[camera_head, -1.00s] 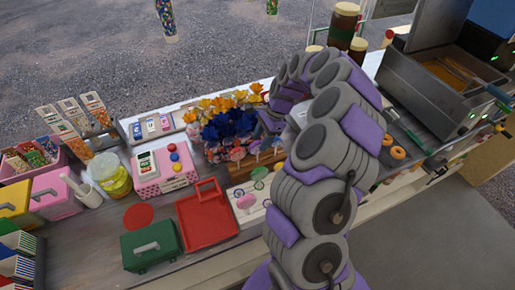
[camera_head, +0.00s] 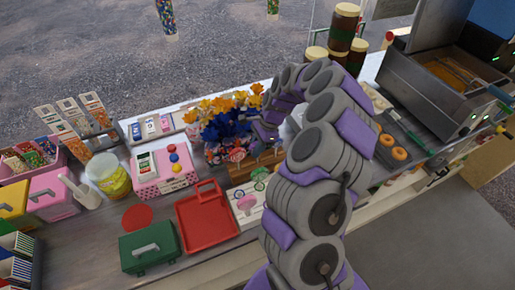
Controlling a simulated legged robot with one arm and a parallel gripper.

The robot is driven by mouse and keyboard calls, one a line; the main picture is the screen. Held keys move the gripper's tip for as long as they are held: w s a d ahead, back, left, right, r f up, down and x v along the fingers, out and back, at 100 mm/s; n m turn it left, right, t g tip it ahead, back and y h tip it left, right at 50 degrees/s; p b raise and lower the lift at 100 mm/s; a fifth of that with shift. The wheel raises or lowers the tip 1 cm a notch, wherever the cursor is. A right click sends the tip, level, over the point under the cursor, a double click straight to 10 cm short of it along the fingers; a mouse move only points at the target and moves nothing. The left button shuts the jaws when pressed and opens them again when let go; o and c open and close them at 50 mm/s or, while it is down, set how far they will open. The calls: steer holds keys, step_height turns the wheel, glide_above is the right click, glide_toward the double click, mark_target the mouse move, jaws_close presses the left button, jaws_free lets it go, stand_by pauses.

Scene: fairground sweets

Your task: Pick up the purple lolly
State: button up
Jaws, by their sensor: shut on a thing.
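My gripper (camera_head: 262,132) is small in view, just right of the blue and orange flowers, above the wooden lolly stand (camera_head: 240,172). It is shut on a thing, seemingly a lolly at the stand. Its fingertips and the held thing are too small and too covered to make out, so I cannot tell the colour or whether it is clear of the stand. Other round lollies stand in front: a green-rimmed one (camera_head: 262,173), and a pink one (camera_head: 246,202) nearer the front.
A red tray (camera_head: 207,236) and a green box (camera_head: 150,248) lie left of the lollies. The flowers (camera_head: 225,122) stand close beside my gripper. A pink box (camera_head: 164,174) is farther left. Doughnuts (camera_head: 393,147) and a fryer (camera_head: 440,80) are at right.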

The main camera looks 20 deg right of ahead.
jaws_close()
step_height(320, 180, up, 10)
steer(key=shift+r+p, duration=0.1)
steer(key=shift+p, duration=0.8)
